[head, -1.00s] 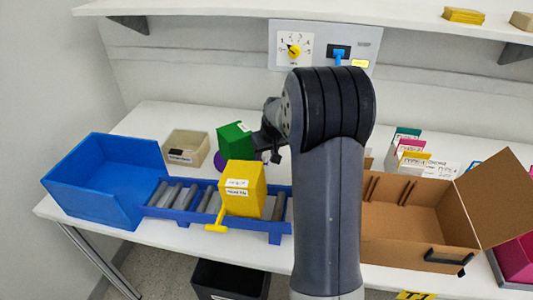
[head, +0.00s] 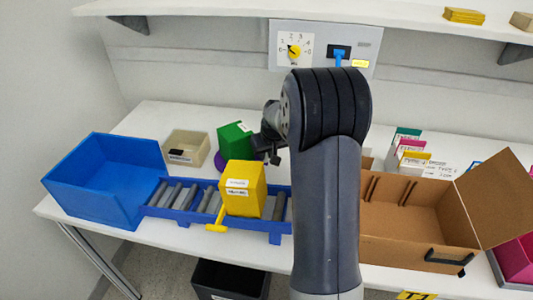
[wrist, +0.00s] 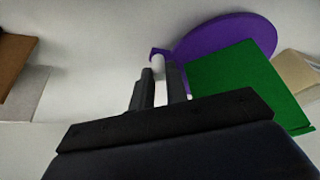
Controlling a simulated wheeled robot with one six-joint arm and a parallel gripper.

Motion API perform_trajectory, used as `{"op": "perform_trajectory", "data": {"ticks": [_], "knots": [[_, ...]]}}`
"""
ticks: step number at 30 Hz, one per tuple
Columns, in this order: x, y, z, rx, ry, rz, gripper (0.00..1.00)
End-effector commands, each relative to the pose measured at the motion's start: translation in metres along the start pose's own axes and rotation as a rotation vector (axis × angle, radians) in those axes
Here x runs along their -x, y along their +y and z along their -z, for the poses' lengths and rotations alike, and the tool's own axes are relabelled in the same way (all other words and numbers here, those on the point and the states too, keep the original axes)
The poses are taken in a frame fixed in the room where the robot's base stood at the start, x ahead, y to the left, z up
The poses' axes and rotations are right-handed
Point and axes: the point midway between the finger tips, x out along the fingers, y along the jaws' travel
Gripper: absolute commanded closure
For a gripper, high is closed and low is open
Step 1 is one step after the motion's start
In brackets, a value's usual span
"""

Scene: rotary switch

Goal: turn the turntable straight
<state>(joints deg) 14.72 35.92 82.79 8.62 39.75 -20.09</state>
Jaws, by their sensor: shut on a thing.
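The turntable is a purple disc (wrist: 225,38); in the head view only a sliver of its edge (head: 219,161) shows below the green box. The green box (head: 233,144) stands on it and also shows in the wrist view (wrist: 238,82). A white peg (wrist: 158,66) stands on a small purple tab at the disc's edge. My gripper (wrist: 160,84) is shut on this peg, beside the green box. In the head view my gripper (head: 273,155) is right of the green box, partly hidden by my arm.
A yellow box (head: 242,190) sits on the blue roller conveyor (head: 177,212) in front. A blue bin (head: 105,180) and a beige bin (head: 186,147) stand left. An open cardboard box (head: 415,220) stands right. A dial panel (head: 310,40) is on the wall behind.

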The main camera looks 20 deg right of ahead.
Motion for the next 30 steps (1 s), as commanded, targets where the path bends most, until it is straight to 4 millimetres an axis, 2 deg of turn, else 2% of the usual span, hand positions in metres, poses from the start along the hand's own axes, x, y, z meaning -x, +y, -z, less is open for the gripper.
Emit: {"op": "perform_trajectory", "data": {"ticks": [8,16,24,25,30], "knots": [[0.0,-0.001,-0.001,0.0,0.0,0.0,1.0],[0.005,-0.018,-0.016,0.003,0.001,0.001,1.0],[0.007,-0.019,-0.016,0.001,0.002,0.001,1.0],[0.007,-0.019,-0.016,0.001,0.002,0.001,0.84],[0.007,-0.019,-0.016,0.0,0.001,0.001,0.7]]}}
